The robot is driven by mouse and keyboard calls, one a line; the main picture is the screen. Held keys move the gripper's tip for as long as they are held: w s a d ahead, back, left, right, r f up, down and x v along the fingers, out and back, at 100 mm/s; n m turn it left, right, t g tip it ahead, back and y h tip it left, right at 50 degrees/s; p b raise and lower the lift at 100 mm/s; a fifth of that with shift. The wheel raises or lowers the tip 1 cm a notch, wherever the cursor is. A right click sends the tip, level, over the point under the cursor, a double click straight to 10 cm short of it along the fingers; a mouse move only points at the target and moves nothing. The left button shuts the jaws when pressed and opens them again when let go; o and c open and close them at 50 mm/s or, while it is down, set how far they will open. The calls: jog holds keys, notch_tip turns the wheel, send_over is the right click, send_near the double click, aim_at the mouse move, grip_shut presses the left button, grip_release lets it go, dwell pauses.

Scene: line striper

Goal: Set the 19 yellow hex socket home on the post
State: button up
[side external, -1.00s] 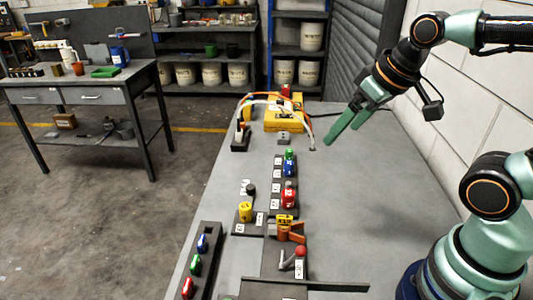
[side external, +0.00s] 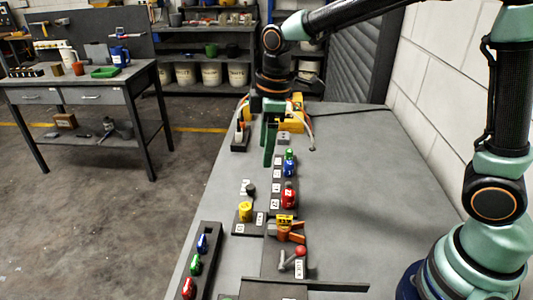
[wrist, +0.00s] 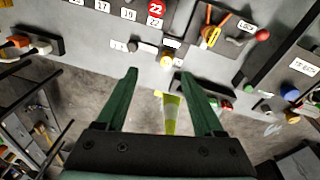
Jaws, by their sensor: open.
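The yellow socket (side external: 245,211) stands upright on a small dark plate left of the rail, and also shows in the wrist view (wrist: 166,61). A dark knob (side external: 251,189) stands on the same plate, apart from the socket. My gripper (side external: 269,155) is open and empty, pointing down above the far part of the bench. In the wrist view, my two green fingers (wrist: 158,72) are spread apart, with the yellow socket just beyond the fingertips. A numbered rail holds green (side external: 289,155), blue (side external: 289,170) and red (side external: 288,198) sockets. I cannot clearly make out an empty post.
An orange clamp (side external: 290,233) and a red-knobbed lever (side external: 300,252) stand nearer the front. A dark tray (side external: 208,240) with red, green and blue pieces lies at front left. A yellow case (side external: 296,120) with cables is behind my gripper. The right side of the bench is clear.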

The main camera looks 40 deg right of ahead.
aim_at(245, 206)
jog(key=shift+w+a+f+n+g, duration=0.35)
jog(key=shift+a+f+n, duration=0.35)
jog(key=shift+f, duration=2)
jog(key=shift+w+a+f+n+g, duration=0.1)
jog(key=shift+w+a+f+n, duration=0.5)
jog(key=shift+f, duration=2.15)
jog(key=shift+w+a+f+n+g, duration=0.25)
jog(key=shift+a+f+n, duration=0.55)
jog(key=shift+f, duration=1.9)
jog(key=shift+a, duration=0.15)
jog(key=shift+c, duration=0.3)
grip_shut()
jog(key=shift+r, duration=0.8)
jog(key=shift+r, duration=1.75)
